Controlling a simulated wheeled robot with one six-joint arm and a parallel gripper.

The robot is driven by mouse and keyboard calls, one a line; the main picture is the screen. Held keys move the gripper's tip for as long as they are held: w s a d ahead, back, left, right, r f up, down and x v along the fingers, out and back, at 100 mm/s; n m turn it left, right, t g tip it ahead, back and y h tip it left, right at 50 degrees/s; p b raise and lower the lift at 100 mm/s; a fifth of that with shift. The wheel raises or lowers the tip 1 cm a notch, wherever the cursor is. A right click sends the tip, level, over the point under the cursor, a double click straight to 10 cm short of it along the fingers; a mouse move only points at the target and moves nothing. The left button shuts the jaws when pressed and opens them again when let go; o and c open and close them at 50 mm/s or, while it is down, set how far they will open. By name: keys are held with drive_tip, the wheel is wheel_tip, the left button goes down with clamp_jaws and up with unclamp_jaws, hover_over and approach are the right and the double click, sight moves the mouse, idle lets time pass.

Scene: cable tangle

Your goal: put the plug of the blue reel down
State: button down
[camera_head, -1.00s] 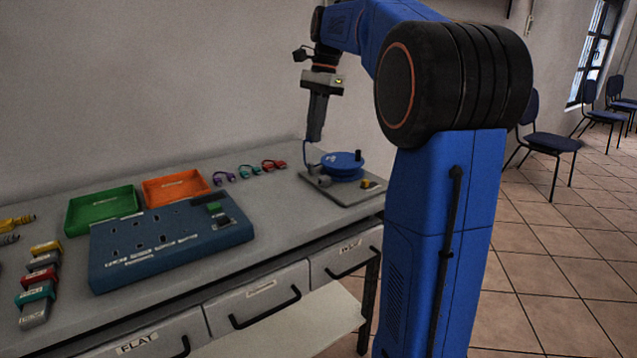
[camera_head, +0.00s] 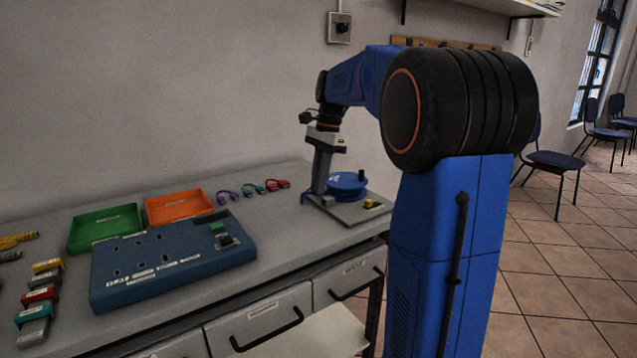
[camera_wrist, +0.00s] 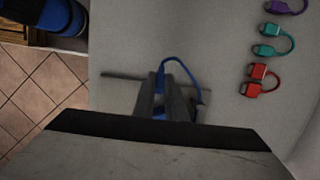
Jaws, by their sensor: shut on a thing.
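The blue reel (camera_head: 347,184) sits on a grey base plate (camera_head: 350,211) at the right end of the bench. My gripper (camera_head: 318,192) points down at the left side of the reel, low over the base plate. In the wrist view my gripper (camera_wrist: 167,112) is shut, and a blue cable (camera_wrist: 176,63) loops out beside its fingers. The plug between the fingers is mostly hidden; a bit of blue (camera_wrist: 160,108) shows there. I cannot tell whether it touches the plate.
A blue socket panel (camera_head: 170,262), a green tray (camera_head: 105,229) and an orange tray (camera_head: 178,206) stand to the left. Short purple, teal and red cables (camera_head: 252,189) lie behind. Bare bench top lies between the panel and the base plate.

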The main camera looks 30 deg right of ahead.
drive_tip(key=shift+f, duration=0.6)
drive_tip(key=c, duration=1.8)
unclamp_jaws()
wheel_tip(320, 180, up, 13)
drive_tip(key=d, duration=0.2)
drive_tip(key=shift+d, duration=0.15)
